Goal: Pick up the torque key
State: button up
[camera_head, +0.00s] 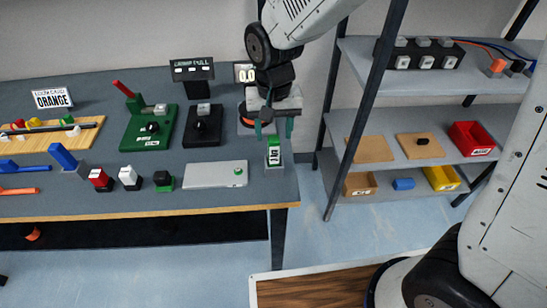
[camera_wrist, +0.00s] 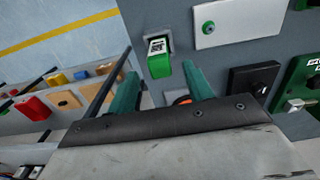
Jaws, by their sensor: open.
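No object is clearly readable as the torque key. A small green block with a white label (camera_head: 274,154) stands upright on a grey base near the table's right end; it also shows in the wrist view (camera_wrist: 160,64), just beyond the fingertips. An orange round part (camera_wrist: 182,100) shows partly between my fingers in the wrist view, mostly hidden by my gripper. My gripper (camera_head: 274,127) points down over the table's right end, its teal fingers apart with nothing held. In the head view it is just behind the green block.
A white plate with a green button (camera_head: 215,174) lies left of the green block. A black fixture (camera_head: 203,125) and a green fixture with a red lever (camera_head: 149,125) stand farther left. The shelf (camera_head: 430,150) with bins and its dark post are to the right.

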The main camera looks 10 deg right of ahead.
aim_at(274, 152)
jog(key=f, duration=0.7)
jog(key=shift+s+f, duration=0.2)
jog(key=shift+f, duration=0.05)
grip_shut()
